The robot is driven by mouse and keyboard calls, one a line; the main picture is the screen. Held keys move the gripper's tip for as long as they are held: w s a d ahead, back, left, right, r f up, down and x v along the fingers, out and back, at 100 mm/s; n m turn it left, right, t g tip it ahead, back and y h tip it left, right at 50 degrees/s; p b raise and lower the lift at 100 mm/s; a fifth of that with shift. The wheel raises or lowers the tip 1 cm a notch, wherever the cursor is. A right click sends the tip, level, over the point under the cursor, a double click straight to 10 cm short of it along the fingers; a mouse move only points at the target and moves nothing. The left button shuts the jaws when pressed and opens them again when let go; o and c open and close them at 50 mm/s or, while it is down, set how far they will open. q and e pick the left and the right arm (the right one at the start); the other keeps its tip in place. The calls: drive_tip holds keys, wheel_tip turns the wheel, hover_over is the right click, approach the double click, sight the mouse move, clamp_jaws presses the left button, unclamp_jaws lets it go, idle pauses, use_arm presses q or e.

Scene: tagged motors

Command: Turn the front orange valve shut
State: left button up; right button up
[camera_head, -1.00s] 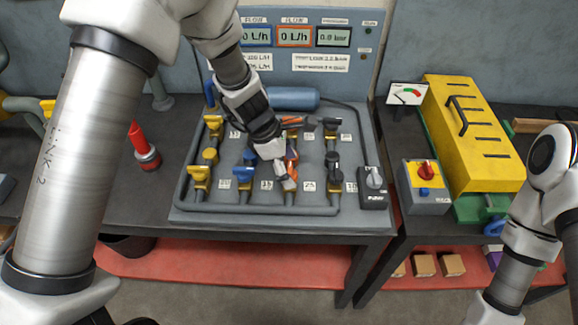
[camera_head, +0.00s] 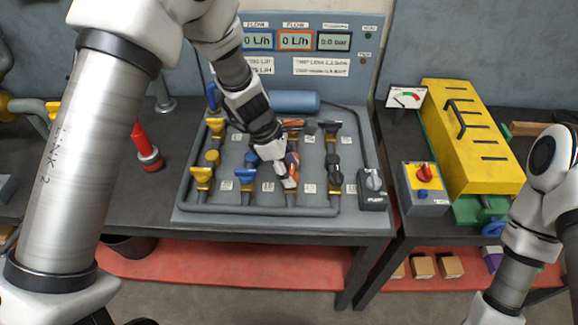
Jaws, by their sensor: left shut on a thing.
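The front orange valve (camera_head: 293,160) stands in the front part of the pipe board (camera_head: 270,222), between the blue and black valve columns. My left gripper (camera_head: 288,178) reaches down from the upper left and is shut on this valve's handle. The gripper covers much of the handle, so its exact angle is hard to see. Another orange valve handle (camera_head: 292,125) shows just behind. The right gripper is out of view; only my right arm shows at the right edge.
Yellow valves (camera_head: 203,173), blue valves (camera_head: 245,173) and black valves (camera_head: 333,170) stand close on both sides. A pump switch (camera_head: 373,184) is at the board's right corner. The orange-framed flow display (camera_head: 295,41) reads 0 L/h. A red-tipped object (camera_head: 147,150) stands left of the board.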

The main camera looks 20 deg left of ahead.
use_arm(q)
drive_tip(key=m+g+p, duration=0.1)
drive_tip(key=m+p, duration=0.1)
drive_tip(key=m, duration=0.1)
drive_tip(key=shift+m+g+p, duration=0.3)
drive_tip(key=shift+m+p, duration=0.1)
drive_tip(key=m+g+p, duration=0.1)
drive_tip(key=m, duration=0.2)
drive_tip(key=shift+f+m, duration=0.1)
drive_tip(key=shift+m, duration=0.2)
drive_tip(key=m+g, duration=0.1)
drive_tip(key=m, duration=0.1)
drive_tip(key=m+y+p, duration=0.1)
drive_tip(key=m, duration=0.1)
drive_tip(key=shift+w+d+g, duration=0.1)
drive_tip(key=shift+g, duration=0.3)
drive_tip(key=m+y, duration=0.1)
drive_tip(key=m, duration=0.2)
drive_tip(key=m+g+y, duration=0.1)
drive_tip(key=m, duration=0.1)
drive_tip(key=shift+d+m, duration=0.1)
drive_tip(key=shift+m, duration=0.3)
drive_tip(key=shift+w, duration=0.1)
drive_tip(key=o, duration=1.2)
drive_tip(key=shift+c, duration=0.2)
